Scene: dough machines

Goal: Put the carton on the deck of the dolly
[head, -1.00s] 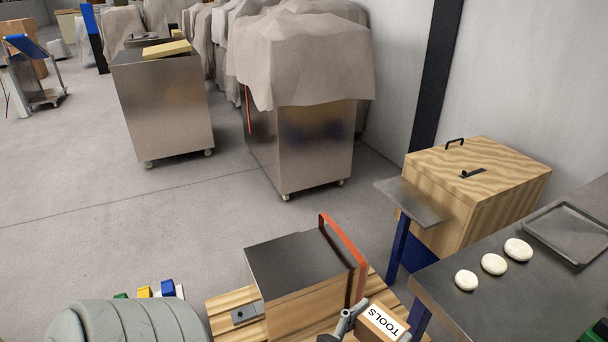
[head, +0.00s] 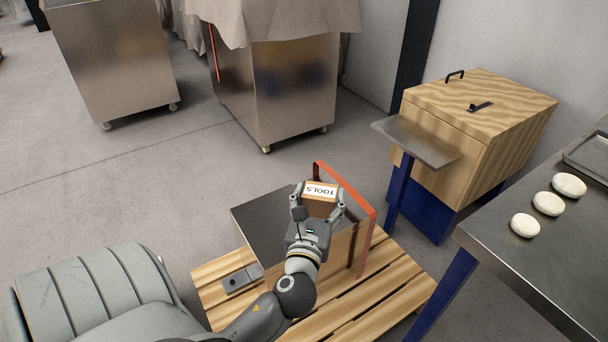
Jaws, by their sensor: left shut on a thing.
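In the picture the carton lies over the right part of a dark flat top (head: 262,222) with brown sides, beside an orange-red hoop handle (head: 362,196). This looks like the dolly and its deck, but I cannot be sure. I cannot tell whether the carton touches the top, since the gripper and arm hide its underside. My right gripper is out of view.
A slatted wooden platform (head: 383,283) lies around the dark-topped body. A grey ribbed object (head: 95,292) is at the lower left. A wooden chest (head: 480,125) and a steel table (head: 530,262) with dough pieces stand at the right. Steel cabinets (head: 290,90) stand behind; floor between is clear.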

